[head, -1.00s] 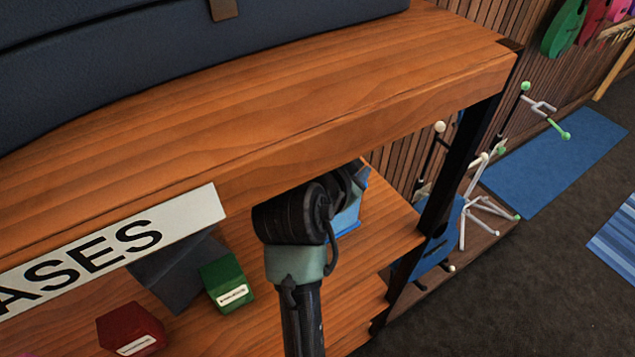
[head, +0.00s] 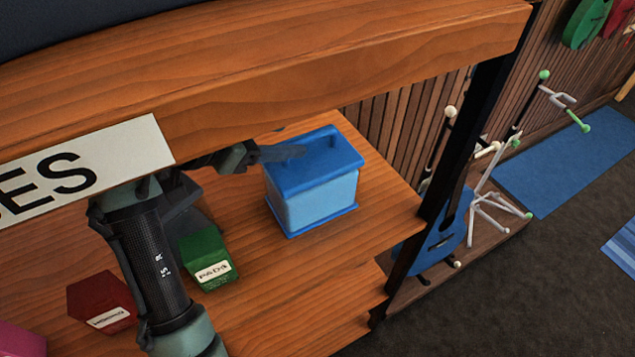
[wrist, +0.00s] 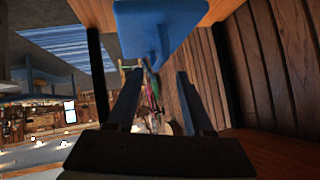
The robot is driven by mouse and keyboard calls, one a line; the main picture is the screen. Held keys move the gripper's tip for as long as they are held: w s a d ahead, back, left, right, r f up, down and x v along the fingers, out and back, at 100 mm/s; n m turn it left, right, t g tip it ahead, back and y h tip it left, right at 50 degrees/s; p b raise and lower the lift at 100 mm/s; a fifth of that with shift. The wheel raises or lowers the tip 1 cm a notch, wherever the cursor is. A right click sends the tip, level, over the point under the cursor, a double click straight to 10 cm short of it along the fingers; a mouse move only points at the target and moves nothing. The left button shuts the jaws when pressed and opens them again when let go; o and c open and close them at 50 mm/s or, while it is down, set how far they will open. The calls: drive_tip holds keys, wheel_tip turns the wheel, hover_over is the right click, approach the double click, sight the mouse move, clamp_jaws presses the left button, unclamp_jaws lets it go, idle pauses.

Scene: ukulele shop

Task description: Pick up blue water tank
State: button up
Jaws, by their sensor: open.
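The blue water tank (head: 317,200) stands on the wooden shelf board under the upper board. It has a light blue body, a darker blue lid with a small raised handle, and a blue base rim. My gripper (head: 290,152) reaches in from the left, its fingers in front of or over the lid's left part; contact cannot be told. In the wrist view the tank's blue lid (wrist: 160,25) fills the top middle, with its handle pointing down between the fingers. My gripper (wrist: 158,78) is open there, one finger on each side, with nothing gripped.
A green box (head: 208,262) and a red box (head: 103,302) sit on the shelf left of the tank. The upper board (head: 330,80) hangs close above. A black post (head: 470,140) stands at right, with a blue ukulele (head: 440,240) beyond.

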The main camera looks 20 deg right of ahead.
sight(308, 136)
drive_tip(key=p+x, duration=0.1)
drive_tip(key=x, duration=0.6)
drive_tip(key=shift+d, duration=0.1)
clamp_jaws()
idle(1.1)
drive_tip(key=shift+r, duration=0.2)
